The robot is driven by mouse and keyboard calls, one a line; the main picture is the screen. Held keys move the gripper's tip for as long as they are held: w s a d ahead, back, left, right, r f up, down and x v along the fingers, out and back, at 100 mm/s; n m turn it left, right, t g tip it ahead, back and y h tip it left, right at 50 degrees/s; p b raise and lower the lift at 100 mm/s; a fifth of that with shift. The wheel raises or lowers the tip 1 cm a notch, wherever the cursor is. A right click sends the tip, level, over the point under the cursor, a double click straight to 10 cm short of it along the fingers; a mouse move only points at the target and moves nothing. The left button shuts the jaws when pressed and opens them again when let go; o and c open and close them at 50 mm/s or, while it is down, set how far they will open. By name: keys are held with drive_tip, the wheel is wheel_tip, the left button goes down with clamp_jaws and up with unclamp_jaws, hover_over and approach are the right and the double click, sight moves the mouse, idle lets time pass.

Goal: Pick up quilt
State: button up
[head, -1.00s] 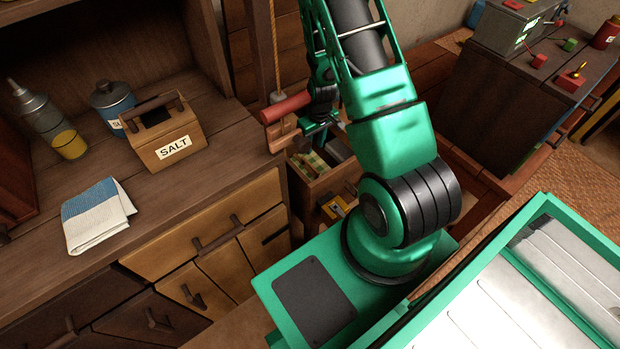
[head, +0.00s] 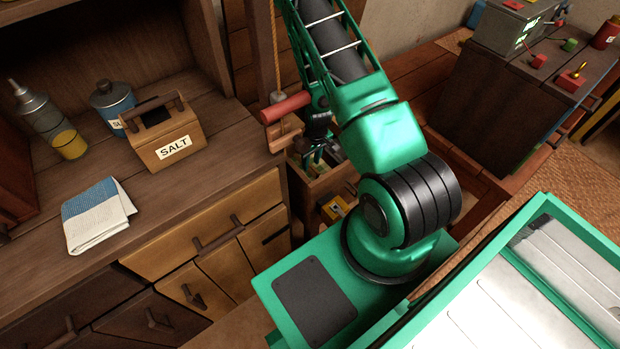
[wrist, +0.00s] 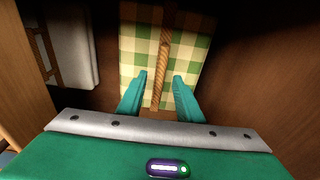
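The quilt (wrist: 188,45) is a green and cream checked, folded bundle seen from above in the wrist view. A brown twisted cord-like strip (wrist: 165,45) runs along its middle. My gripper (wrist: 160,75) is open, with its two green fingers apart over the near part of the quilt, one on each side of the strip. Nothing is clearly clasped, and I cannot tell whether the fingers touch the cloth. In the head view, my gripper (head: 316,152) is lowered at the wooden bin beside the counter and hides most of the quilt.
Dark wooden walls flank the quilt closely, and a pale object (wrist: 72,45) lies left of it. In the head view, a wooden salt box (head: 168,140) and a folded blue-and-white towel (head: 97,217) sit on the counter. A red handle-like cylinder (head: 286,107) juts near my arm.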

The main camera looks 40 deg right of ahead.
sight(310, 165)
drive_tip(key=shift+w+f, duration=0.15)
drive_tip(key=shift+f, duration=1.35)
clamp_jaws()
